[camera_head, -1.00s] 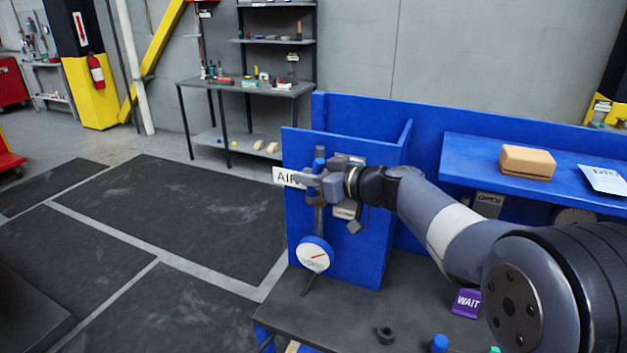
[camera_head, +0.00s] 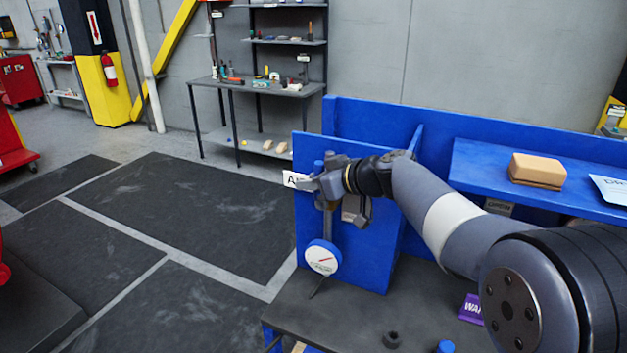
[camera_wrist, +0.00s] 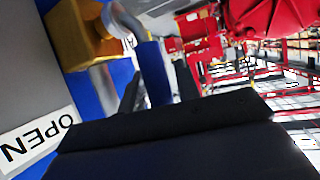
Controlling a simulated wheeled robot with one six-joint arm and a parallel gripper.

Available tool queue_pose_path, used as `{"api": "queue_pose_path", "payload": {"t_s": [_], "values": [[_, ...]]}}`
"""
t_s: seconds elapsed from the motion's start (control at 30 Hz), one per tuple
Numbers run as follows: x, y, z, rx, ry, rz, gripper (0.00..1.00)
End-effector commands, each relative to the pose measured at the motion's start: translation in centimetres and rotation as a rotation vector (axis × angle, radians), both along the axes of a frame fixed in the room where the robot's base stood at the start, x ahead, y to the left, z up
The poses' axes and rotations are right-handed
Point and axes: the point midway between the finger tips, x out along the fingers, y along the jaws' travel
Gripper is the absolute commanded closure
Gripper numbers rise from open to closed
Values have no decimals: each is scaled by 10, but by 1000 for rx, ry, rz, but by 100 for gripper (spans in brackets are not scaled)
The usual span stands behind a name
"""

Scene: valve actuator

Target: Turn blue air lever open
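The blue air lever (camera_wrist: 153,72) shows in the wrist view beside a brass valve body (camera_wrist: 88,35) and a metal pipe. My gripper (camera_head: 309,184) is at the upper left of the blue panel (camera_head: 345,262), in front of the pipe, and partly covers the white AIR label (camera_head: 289,180). In the wrist view, my gripper's dark fingers (camera_wrist: 157,92) stand apart, one on each side of the lever, with narrow gaps visible. Contact with the lever cannot be told. A white OPEN label (camera_wrist: 38,140) lies at the lower left of that view.
A round gauge (camera_head: 322,257) sits low on the pipe, below my gripper. A blue shelf (camera_head: 475,165) at right holds a tan block (camera_head: 537,171). The dark bench top (camera_head: 340,315) carries a small dark ring and a purple WAIT sign (camera_head: 472,308). Open floor lies at left.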

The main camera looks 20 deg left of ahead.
Motion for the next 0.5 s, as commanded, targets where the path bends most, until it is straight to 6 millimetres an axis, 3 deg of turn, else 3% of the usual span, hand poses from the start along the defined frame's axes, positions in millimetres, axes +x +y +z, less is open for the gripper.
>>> {"api": "queue_pose_path", "payload": {"t_s": [0.1,0.37,0.5], "values": [[0,0,0,1,0,0,59],[0,-1,1,2,-1,-1,59],[-3,-12,5,3,-2,-3,59]]}}
